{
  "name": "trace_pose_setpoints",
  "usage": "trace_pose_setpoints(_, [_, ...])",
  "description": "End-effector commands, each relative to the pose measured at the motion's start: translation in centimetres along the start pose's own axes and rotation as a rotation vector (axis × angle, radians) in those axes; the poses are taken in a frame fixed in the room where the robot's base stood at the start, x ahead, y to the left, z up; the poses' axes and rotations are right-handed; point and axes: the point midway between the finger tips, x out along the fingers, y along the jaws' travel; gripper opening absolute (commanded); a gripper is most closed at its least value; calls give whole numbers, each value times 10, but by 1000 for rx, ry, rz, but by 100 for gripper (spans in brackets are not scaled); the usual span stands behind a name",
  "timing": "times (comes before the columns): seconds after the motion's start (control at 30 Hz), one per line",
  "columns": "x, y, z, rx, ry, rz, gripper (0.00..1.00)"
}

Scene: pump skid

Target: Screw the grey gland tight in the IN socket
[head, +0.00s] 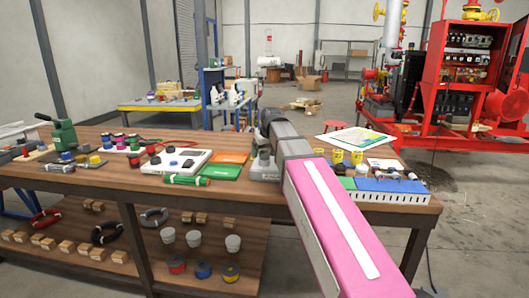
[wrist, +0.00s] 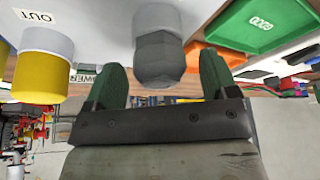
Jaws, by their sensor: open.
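The dark grey gland (wrist: 160,58), with a hexagonal body, shows in the wrist view at the end of a light grey round socket (wrist: 158,16) on a white housing. My gripper (wrist: 161,68) is open, with one green-padded finger on each side of the gland. A gap shows on both sides of it. To the left, a yellow gland (wrist: 40,78) sits in another light grey socket beside the OUT label (wrist: 34,15). No IN label is readable. How deep the grey gland sits cannot be told. In the head view, my arm hides the gland.
A green tray (wrist: 262,24) lies to the right in the wrist view. In the head view, an orange tray (head: 229,157) and a white box (head: 177,160) stand left of my arm.

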Motion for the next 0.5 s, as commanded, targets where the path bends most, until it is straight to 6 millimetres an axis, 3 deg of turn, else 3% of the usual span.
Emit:
trace_pose_setpoints(0.27, [0,0,0,-18,-1,-7,79])
trace_pose_setpoints(0.5, [0,1,-1,-227,-1,-95,79])
